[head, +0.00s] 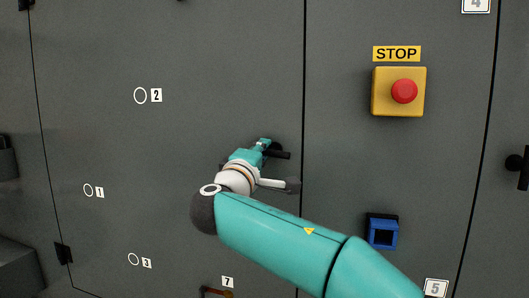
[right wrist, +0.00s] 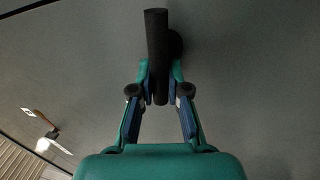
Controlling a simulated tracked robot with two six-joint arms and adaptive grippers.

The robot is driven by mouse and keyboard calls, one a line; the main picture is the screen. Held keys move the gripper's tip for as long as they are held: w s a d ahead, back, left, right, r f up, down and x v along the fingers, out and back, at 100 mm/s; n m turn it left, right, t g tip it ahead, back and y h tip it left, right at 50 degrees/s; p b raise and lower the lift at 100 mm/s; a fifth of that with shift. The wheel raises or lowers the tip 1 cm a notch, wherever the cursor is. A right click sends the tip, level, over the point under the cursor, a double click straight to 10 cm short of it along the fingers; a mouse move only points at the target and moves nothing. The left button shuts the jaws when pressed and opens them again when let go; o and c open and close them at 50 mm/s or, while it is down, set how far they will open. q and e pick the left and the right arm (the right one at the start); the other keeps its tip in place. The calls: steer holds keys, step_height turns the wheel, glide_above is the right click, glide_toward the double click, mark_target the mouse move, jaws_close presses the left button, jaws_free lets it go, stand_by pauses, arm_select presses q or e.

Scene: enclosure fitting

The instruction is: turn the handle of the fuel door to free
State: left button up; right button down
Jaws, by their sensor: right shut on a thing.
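A black handle (head: 281,154) sits near the right edge of a large grey door (head: 200,60), beside a vertical seam. My right gripper (head: 266,149) reaches it from the front and hides part of it. In the right wrist view the handle (right wrist: 157,40) is a dark round bar with a wider base at the door face. The fingers of the right gripper (right wrist: 160,82) are closed on its lower end from both sides. In the head view the bar points right, roughly level. My left gripper is in neither view. No door label reading fuel is visible.
Right of the seam are a yellow box with a red STOP button (head: 404,91) and a blue square-framed part (head: 382,231). Another black handle (head: 521,167) is at the right edge. A small brown-and-black part (head: 216,292) shows below. Numbered circles mark the door.

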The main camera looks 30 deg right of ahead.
steer(key=shift+w+a+f+n, duration=0.1)
steer(key=shift+f+n, duration=0.25)
steer(key=shift+n, duration=0.45)
steer(key=shift+f, duration=0.1)
steer(key=c, duration=1.1)
jaws_free()
steer(key=shift+w, duration=0.15)
steer(key=shift+c, duration=0.2)
steer(key=shift+s, duration=0.2)
steer(key=v, duration=1.1)
steer(key=shift+s+a, duration=0.25)
steer(key=shift+s, duration=0.05)
